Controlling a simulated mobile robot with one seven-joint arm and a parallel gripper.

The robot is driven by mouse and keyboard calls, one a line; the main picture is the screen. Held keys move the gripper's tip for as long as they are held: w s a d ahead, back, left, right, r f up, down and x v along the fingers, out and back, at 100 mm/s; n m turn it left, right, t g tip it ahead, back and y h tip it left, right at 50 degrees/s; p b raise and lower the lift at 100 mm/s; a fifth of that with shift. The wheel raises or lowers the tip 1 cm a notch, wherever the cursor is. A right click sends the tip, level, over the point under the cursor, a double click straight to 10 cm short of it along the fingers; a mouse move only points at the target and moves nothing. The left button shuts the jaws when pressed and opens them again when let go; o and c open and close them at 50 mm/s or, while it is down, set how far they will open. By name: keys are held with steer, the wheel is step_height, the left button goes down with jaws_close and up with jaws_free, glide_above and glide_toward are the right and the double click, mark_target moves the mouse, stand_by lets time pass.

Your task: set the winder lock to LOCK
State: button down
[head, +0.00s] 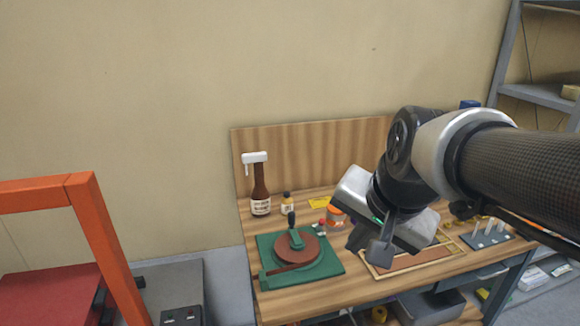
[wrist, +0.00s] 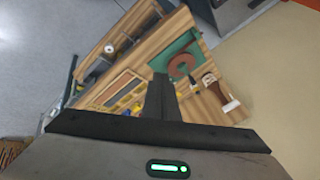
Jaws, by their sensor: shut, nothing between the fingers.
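The winder is a green base plate (head: 327,268) carrying a round reddish-brown disc (head: 297,254), near the left end of the wooden bench. A green arm with a dark upright knob (head: 291,219) stands over the disc. A dark reddish bar (head: 290,268) lies along the front of the base. I cannot read any LOCK mark or tell the lock's setting. In the wrist view, the green base (wrist: 183,45) and disc (wrist: 181,66) are small and lie beyond my fingers. My gripper (head: 375,256) is shut and empty, held in the air to the right of the winder.
A brown bottle with a white top (head: 260,190), a small bottle (head: 287,204) and an orange-lidded jar (head: 335,216) stand behind the winder. A wooden tray (head: 412,262) and a peg rack (head: 487,236) lie to the right. An orange frame (head: 105,245) stands at the left.

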mark_target(321, 225)
steer(key=w+d+f+m+b, duration=0.2)
steer(key=w+f+m+b, duration=0.1)
steer(key=w+f+m, duration=0.6)
steer(key=w+d+f+m+t+y+b, duration=0.1)
steer(key=w+d+f+m+b, duration=0.2)
steer(key=w+f+m, duration=0.7)
steer(key=w+m+b, duration=0.1)
steer(key=w+m, duration=0.4)
steer(key=w, duration=0.2)
steer(key=shift+d, duration=0.3)
steer(key=b+x, duration=0.1)
steer(key=x, duration=0.8)
steer(key=shift+w+a+f, duration=0.2)
steer(key=shift+w+f, duration=0.05)
steer(key=w, duration=0.1)
steer(key=w+a+r, duration=0.1)
steer(key=w, duration=0.1)
steer(key=shift+a+r, duration=0.1)
steer(key=shift+a, duration=0.05)
steer(key=shift+w+a+r, duration=0.1)
steer(key=shift+w, duration=0.2)
